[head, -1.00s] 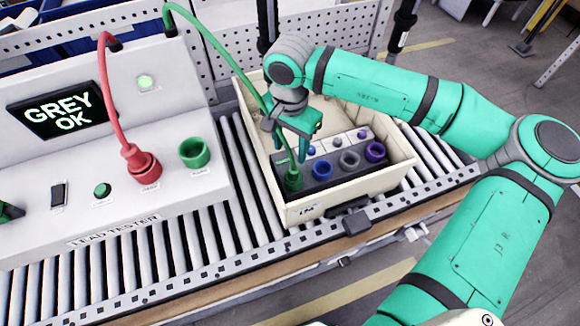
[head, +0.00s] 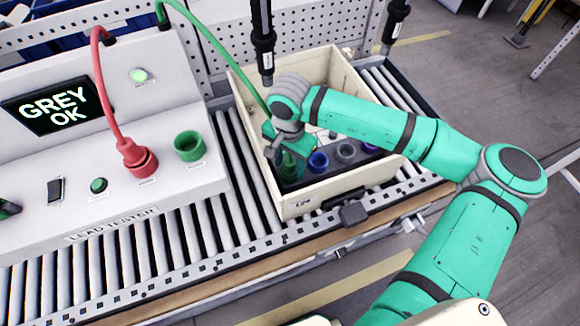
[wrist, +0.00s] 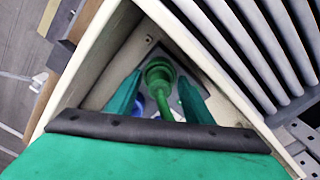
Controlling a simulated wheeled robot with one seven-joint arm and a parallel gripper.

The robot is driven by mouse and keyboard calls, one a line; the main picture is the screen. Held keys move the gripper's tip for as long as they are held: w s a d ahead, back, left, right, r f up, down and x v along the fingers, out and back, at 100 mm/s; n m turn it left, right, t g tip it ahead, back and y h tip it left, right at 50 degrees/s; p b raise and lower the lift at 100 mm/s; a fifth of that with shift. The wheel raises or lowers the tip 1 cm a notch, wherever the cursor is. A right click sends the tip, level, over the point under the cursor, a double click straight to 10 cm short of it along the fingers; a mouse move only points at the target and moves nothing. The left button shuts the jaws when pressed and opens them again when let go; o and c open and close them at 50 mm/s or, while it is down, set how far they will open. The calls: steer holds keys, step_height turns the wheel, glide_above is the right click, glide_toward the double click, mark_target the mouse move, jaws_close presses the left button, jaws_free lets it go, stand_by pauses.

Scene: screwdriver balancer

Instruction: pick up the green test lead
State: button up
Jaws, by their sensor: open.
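The green test lead (head: 217,48) runs from the top of the lead tester down into the cream crate. Its green plug stands in the crate's left front corner, in a socket of the dark block. In the head view my gripper (head: 289,150) is over this plug and largely hides it. In the wrist view the plug (wrist: 158,74) shows between the two green fingers of my open gripper (wrist: 160,84). I cannot tell whether either finger touches it. The cable passes down between the fingers toward my palm.
The cream crate (head: 330,190) sits on the roller conveyor, its walls close around my gripper. Blue (head: 318,162), grey (head: 346,150) and purple sockets lie right of the plug. The lead tester (head: 150,195) reads "GREY OK". It has a red lead (head: 108,95) and an empty green socket (head: 189,145).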

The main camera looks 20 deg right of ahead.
steer(key=shift+c, duration=0.3)
steer(key=c, duration=1.1)
steer(key=shift+r, duration=0.1)
steer(key=shift+r, duration=0.8)
steer(key=s+r, duration=1.1)
steer(key=s, duration=0.3)
steer(key=shift+a+r, duration=0.15)
steer(key=shift+a, duration=0.1)
